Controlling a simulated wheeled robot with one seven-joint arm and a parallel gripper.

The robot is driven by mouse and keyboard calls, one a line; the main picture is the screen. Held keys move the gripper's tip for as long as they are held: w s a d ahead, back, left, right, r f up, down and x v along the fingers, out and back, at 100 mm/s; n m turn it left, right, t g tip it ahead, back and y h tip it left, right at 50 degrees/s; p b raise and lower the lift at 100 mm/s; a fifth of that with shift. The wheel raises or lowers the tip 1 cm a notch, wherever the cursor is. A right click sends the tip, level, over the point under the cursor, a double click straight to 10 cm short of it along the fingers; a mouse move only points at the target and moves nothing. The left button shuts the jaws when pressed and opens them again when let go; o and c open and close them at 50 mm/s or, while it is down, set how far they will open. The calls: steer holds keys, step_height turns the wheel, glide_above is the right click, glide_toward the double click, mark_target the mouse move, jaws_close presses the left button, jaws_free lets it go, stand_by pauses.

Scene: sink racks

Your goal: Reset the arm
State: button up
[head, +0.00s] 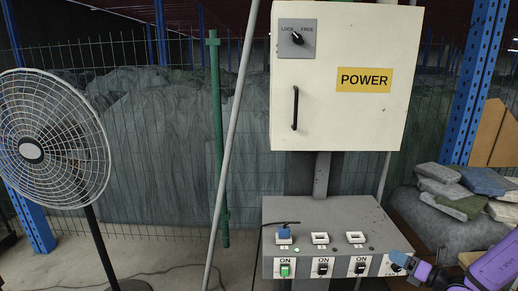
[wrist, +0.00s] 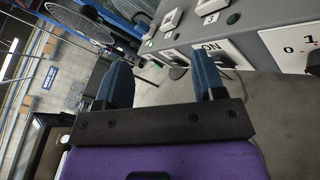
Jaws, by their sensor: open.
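My gripper (head: 400,264) is at the lower right of the head view, with its blue fingers at the right front corner of the grey control box (head: 335,216). In the wrist view my gripper (wrist: 164,76) shows two blue fingers spread wide with nothing between them. I cannot tell whether a finger touches the box. The fingers partly hide a white label on the box's front right. The box front has a green switch (head: 285,270) at left and black switches (head: 323,269) to its right, under ON labels. A blue plug (head: 284,233) sits on the left socket.
A cream cabinet (head: 340,120) with a POWER label, black handle and lock knob (head: 297,38) hangs above the box. A fan (head: 50,140) stands at left. Stone slabs (head: 455,188) are piled at right, near a blue post (head: 474,80). A wire fence runs behind. Floor shows left of the box.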

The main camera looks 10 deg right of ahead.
steer(key=s+a+r+n+g, duration=0.2)
steer(key=a+r+n+g, duration=0.5)
steer(key=a+r+n, duration=0.3)
steer(key=s+a+r+n+g, duration=0.2)
steer(key=a+r+n+g, duration=0.55)
steer(key=r+n, duration=0.5)
steer(key=s+a+r+n+t+h, duration=0.2)
steer(key=s+a+r+n+h, duration=0.1)
steer(key=s+r+n, duration=0.5)
steer(key=s+a+r+n+t+h, duration=0.2)
steer(key=s+r+n+h, duration=0.3)
steer(key=s+r+n, duration=0.3)
steer(key=shift+s+a+r+h, duration=0.3)
steer(key=shift+s+a+r, duration=0.2)
steer(key=shift+a, duration=0.1)
